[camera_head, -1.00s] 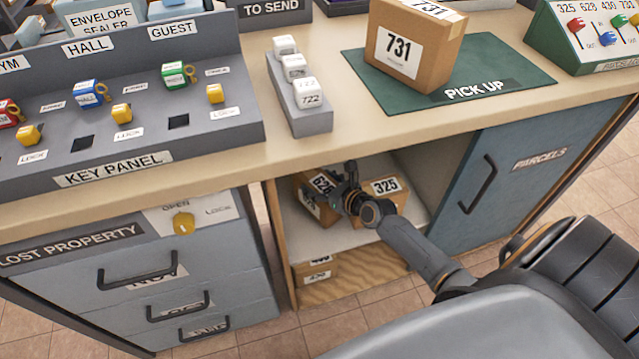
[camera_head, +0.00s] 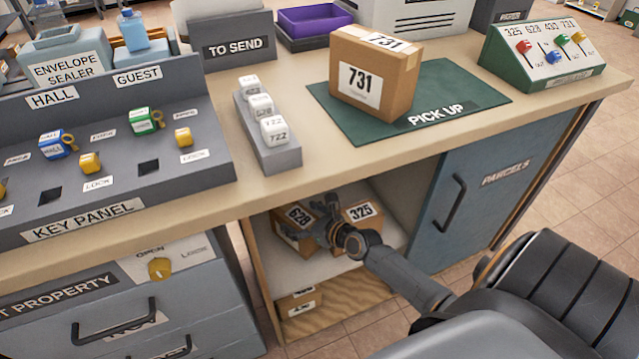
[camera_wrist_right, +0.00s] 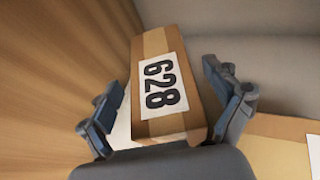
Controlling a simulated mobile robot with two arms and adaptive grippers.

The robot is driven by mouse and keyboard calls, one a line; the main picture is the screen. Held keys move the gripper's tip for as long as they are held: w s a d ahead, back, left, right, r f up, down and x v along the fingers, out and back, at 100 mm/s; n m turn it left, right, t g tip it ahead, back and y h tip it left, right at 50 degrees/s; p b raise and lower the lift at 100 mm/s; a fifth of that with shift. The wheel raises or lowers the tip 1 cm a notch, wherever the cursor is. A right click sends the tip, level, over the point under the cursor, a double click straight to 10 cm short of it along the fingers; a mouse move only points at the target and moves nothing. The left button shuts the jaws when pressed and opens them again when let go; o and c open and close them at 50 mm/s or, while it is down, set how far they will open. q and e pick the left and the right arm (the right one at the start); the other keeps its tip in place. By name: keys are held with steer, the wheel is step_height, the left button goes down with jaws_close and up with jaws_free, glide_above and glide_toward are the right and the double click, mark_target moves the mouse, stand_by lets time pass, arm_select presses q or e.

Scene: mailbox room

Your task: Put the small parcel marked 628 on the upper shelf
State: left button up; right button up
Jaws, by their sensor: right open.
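The small parcel marked 628 (camera_head: 290,224) is a brown box with a white label. It sits at the left on the upper shelf (camera_head: 285,267) inside the open compartment under the counter. My right gripper (camera_head: 322,232) reaches into the compartment at this parcel and partly hides its right side. In the right wrist view the parcel 628 (camera_wrist_right: 147,48) lies between the spread fingers of my open right gripper (camera_wrist_right: 163,96), with the label facing the camera. Whether a finger touches it, I cannot tell. My left gripper is not in view.
A parcel 325 (camera_head: 362,213) stands close right of my gripper on the same shelf. Another parcel (camera_head: 297,304) is on the lower level. The compartment's left wall is close beside 628. The blue parcels door (camera_head: 487,185) is at the right. Parcel 731 (camera_head: 375,80) stands on the counter.

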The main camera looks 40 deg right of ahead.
steer(key=p+v, duration=0.2)
steer(key=v, duration=0.7)
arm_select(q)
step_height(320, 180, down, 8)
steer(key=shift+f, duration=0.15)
arm_select(e)
steer(key=s+a+f+m+g, duration=0.3)
steer(key=s+m, duration=0.3)
steer(key=m, duration=0.6)
steer(key=s+a+f+m+g+h, duration=0.1)
steer(key=s+a+f+m+g, duration=0.3)
steer(key=m, duration=0.7)
steer(key=s+a+f+m+g+h, duration=0.1)
steer(key=s+a+f+m+g, duration=0.2)
steer(key=s+a+f+m, duration=0.3)
steer(key=s+m, duration=0.3)
steer(key=m, duration=0.3)
steer(key=shift+a+f+m+g, duration=0.2)
steer(key=shift+m+g, duration=0.1)
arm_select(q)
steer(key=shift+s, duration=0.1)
